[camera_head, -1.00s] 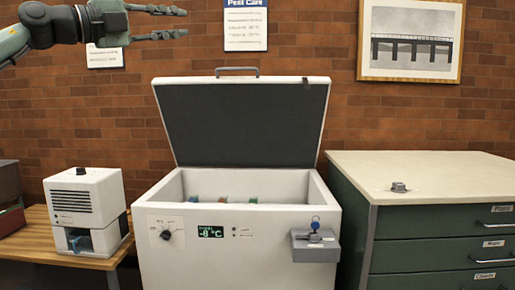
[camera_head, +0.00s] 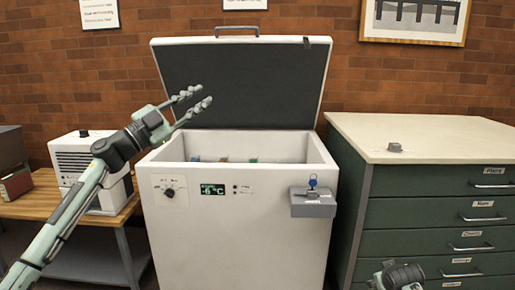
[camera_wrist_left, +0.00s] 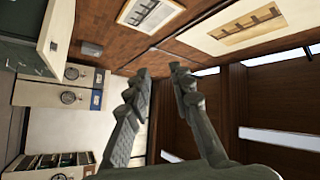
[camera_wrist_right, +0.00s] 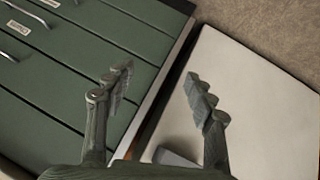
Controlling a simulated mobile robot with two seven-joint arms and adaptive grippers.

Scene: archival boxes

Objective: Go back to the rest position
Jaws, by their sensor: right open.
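My left gripper (camera_head: 198,104) is in front of the left part of the chest freezer's raised lid in the head view. Its fingers are apart with nothing between them, and it also shows open in the left wrist view (camera_wrist_left: 160,75). My right gripper shows in the right wrist view (camera_wrist_right: 160,88) with its fingers apart and empty, pointing down past the drawer cabinet and the freezer front. In the head view only part of my right arm shows at the bottom right, and its fingers are hidden.
The white freezer (camera_head: 235,240) stands open with several coloured items inside; its display reads -6 °C. A grey box with a blue key (camera_head: 313,203) is on its front. A green drawer cabinet (camera_head: 425,215) stands right, a wooden table (camera_head: 38,203) with a white device (camera_head: 75,158) left.

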